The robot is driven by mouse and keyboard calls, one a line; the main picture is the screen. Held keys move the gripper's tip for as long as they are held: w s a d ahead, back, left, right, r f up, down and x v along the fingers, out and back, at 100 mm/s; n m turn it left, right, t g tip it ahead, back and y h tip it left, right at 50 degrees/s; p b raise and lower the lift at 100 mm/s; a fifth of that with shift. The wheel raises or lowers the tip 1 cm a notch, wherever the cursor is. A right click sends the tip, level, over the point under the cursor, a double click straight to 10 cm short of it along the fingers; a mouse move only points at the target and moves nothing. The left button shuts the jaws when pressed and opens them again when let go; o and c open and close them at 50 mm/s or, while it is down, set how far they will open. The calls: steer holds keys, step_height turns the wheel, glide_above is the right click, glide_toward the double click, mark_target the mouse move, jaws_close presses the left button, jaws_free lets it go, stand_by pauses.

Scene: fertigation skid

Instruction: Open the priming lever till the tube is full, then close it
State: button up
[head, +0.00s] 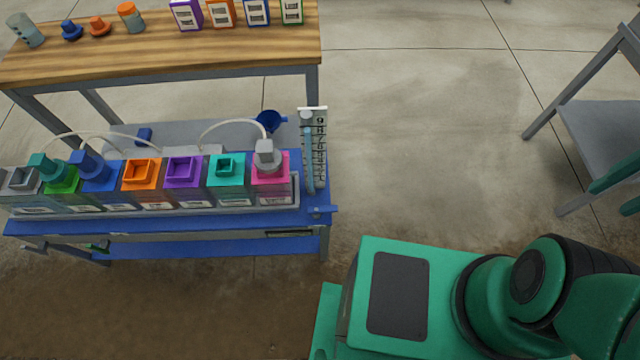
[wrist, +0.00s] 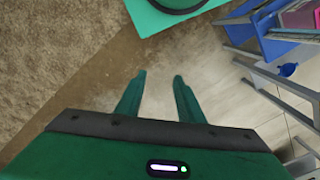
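The sight tube (head: 309,155) stands upright at the right end of the skid, beside a white graduated scale (head: 321,150). The tube looks pale blue along most of its length; the exact liquid level is too small to tell. A small blue lever (head: 321,210) sits at the tube's foot, on the skid's right front corner, and seems to point sideways to the right. My gripper (wrist: 159,76) is open and empty in the wrist view, over bare floor and well apart from the skid.
Colored square-topped containers (head: 183,170) line the blue skid (head: 150,222), with thin white hoses behind. A blue funnel (head: 268,121) is at the back. A wooden bench (head: 180,55) with bottles and caps stands behind. A grey chair-like frame (head: 600,130) is at right. The floor between is free.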

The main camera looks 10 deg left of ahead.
steer(key=w+a+f+n+g+y, duration=0.2)
steer(key=w+a+f+n, duration=0.2)
steer(key=w+f+n, duration=0.35)
steer(key=w+a+f+n+g+y, duration=0.1)
steer(key=w+a+f+n, duration=0.4)
steer(key=f, duration=0.4)
steer(key=n+g+y, duration=0.1)
steer(key=n+y, duration=1.3)
steer(key=n, duration=0.1)
glide_toward(317, 209)
steer(key=x, duration=1)
jaws_close()
